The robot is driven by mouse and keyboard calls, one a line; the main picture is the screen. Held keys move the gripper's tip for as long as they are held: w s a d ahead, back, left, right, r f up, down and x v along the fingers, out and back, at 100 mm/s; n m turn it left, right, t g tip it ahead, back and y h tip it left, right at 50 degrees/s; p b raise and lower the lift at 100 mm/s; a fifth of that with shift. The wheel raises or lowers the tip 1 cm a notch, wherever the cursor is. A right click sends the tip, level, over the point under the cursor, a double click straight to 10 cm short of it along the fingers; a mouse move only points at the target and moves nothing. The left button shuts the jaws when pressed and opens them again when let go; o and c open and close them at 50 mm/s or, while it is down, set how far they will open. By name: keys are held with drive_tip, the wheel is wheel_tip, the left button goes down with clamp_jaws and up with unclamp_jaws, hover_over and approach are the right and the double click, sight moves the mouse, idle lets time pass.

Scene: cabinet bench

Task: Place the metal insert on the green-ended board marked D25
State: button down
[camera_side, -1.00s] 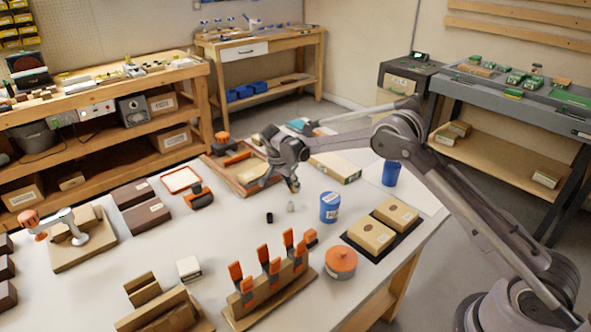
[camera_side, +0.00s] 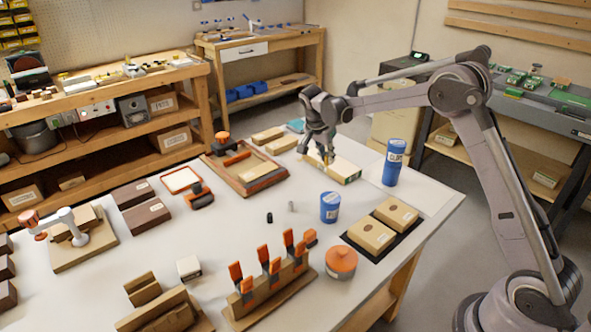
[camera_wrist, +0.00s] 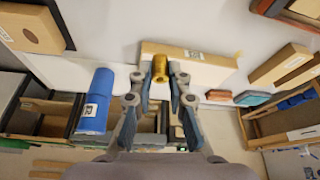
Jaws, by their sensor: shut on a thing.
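My gripper (camera_side: 326,157) is over the far right part of the bench, pointing down at the long tan board (camera_side: 342,170). This board has a pale label and green at its near end; I cannot read its marking. In the wrist view, my gripper (camera_wrist: 160,92) is shut on a brass-coloured cylindrical metal insert (camera_wrist: 160,67). The insert overlaps the tan board (camera_wrist: 215,59) there. I cannot tell whether it touches the board. In the side view, the fingers mostly hide the insert.
A tall blue cylinder (camera_side: 393,163) stands right of the board; a shorter blue can (camera_side: 330,207) stands nearer. Tan blocks (camera_side: 286,145) lie left. A small black cylinder (camera_side: 269,217) and a grey one (camera_side: 291,206) stand mid-bench. Clear bench lies between these and the board.

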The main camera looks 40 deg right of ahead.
drive_tip(key=s+d+r, duration=0.2)
drive_tip(key=d, duration=0.7)
drive_tip(key=s+d+r, duration=0.2)
drive_tip(key=d, duration=0.7)
hover_over(339, 162)
drive_tip(key=a, duration=0.2)
drive_tip(key=f, duration=0.7)
drive_tip(key=shift+s+d, duration=0.15)
drive_tip(key=shift+s, duration=0.1)
drive_tip(key=shift+f, duration=2)
drive_tip(key=shift+f, duration=0.2)
drive_tip(key=c, duration=1.3)
unclamp_jaws()
drive_tip(key=shift+r, duration=0.1)
